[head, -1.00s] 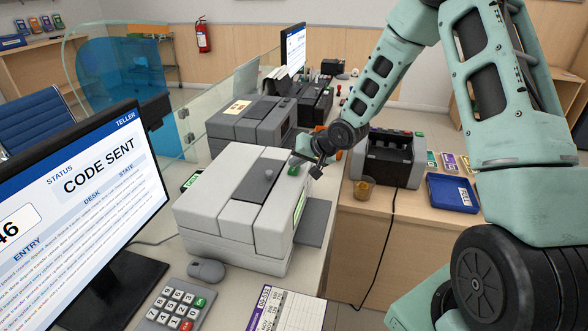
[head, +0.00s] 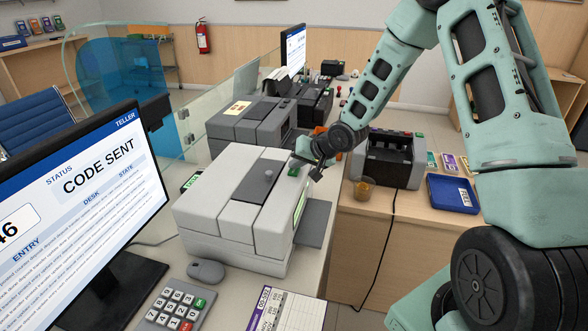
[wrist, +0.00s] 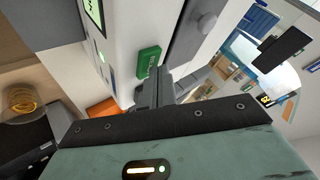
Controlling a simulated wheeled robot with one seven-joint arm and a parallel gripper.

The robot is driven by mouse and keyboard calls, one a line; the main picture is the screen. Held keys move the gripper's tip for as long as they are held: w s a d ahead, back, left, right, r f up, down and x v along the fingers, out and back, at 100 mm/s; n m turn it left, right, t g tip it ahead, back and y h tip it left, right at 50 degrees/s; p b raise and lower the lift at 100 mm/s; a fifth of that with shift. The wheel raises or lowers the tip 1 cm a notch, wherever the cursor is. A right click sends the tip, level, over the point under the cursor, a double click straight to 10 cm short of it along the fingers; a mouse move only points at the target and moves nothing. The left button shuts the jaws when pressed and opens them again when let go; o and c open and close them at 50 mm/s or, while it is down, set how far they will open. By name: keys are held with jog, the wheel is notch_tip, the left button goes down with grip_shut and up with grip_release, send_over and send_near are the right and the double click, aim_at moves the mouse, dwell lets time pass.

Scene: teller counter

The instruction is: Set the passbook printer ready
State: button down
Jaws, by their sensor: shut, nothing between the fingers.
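The passbook printer (head: 225,205) is a pale grey box with a darker strip and a knob on top, in the middle of the head view. A green button (head: 293,171) sits at its far right top edge, and a lit green display (head: 300,206) is on its right side. My gripper (head: 304,162) is shut and empty at that far right corner, close to the button. In the wrist view the shut fingers (wrist: 158,82) point up beside the green button (wrist: 148,62); I cannot tell whether they touch it. The display (wrist: 95,14) shows partly there.
A monitor (head: 75,190) reading "CODE SENT", a mouse (head: 205,270) and a keypad (head: 178,305) stand in front. A darker grey machine (head: 250,122) is behind the printer. A black counting machine (head: 393,158), a cup (head: 364,188) and a blue tray (head: 452,193) are at right.

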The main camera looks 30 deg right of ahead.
aim_at(297, 171)
jog(key=shift+r+p, duration=0.8)
notch_tip(297, 171, up, 5)
jog(key=p, duration=0.5)
jog(key=shift+r, duration=0.1)
dwell(0.4)
